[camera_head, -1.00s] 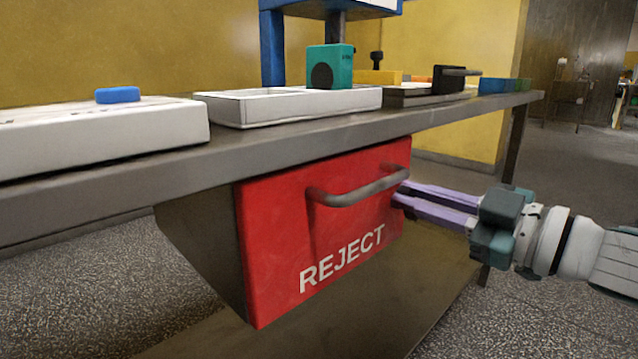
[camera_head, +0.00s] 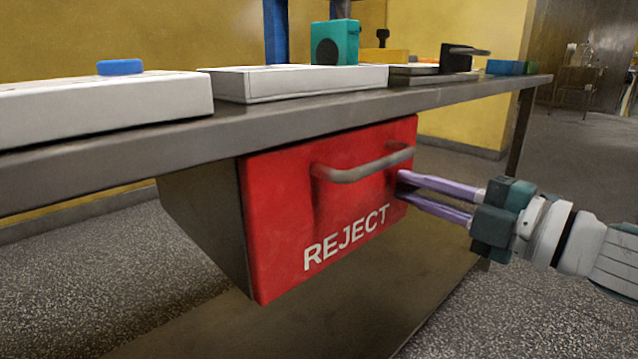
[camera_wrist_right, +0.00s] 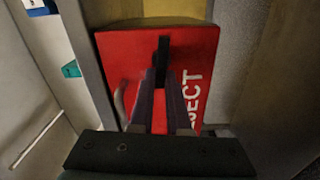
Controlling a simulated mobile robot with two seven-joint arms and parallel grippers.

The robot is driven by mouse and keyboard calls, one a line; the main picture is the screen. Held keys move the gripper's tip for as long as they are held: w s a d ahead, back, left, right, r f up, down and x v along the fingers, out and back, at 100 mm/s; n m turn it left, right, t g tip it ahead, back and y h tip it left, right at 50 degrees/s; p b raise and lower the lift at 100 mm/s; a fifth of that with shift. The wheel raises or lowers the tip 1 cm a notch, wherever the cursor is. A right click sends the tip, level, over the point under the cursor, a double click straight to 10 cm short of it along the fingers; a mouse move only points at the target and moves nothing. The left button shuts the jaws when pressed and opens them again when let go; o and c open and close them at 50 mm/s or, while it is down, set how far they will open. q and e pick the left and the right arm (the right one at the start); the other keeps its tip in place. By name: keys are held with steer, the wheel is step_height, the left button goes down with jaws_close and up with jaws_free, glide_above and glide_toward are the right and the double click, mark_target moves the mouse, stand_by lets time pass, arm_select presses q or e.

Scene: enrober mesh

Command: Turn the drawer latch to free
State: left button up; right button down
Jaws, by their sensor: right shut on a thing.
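The red drawer front marked REJECT (camera_head: 285,215) has a grey bar handle (camera_head: 365,167) and hangs under the table. It also shows in the right wrist view (camera_wrist_right: 118,62). My right gripper (camera_head: 402,184) reaches in from the right, its purple fingertips at the drawer front's right edge. In the right wrist view my right gripper (camera_wrist_right: 166,80) is shut on a small dark latch (camera_wrist_right: 163,47) standing up against the red face. Most of the latch's lower part is hidden between the fingers. My left gripper is out of view.
The grey table edge (camera_head: 300,118) runs just above the drawer. On the table are a white box with a blue button (camera_head: 120,67), a white tray (camera_head: 300,84), a teal block (camera_head: 335,43) and a black handled piece (camera_head: 457,57). Floor right of the drawer is clear.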

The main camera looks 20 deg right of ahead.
steer(key=shift+d+f+n, duration=0.1)
steer(key=shift+f+n, duration=0.15)
steer(key=shift+n, duration=0.35)
steer(key=c, duration=0.9)
jaws_free()
steer(key=shift+r, duration=0.1)
steer(key=shift+s, duration=0.35)
steer(key=p+v, duration=0.1)
steer(key=v, duration=0.8)
steer(key=shift+s+d+p, duration=0.1)
steer(key=shift+d+p, duration=0.05)
steer(key=shift+p, duration=0.25)
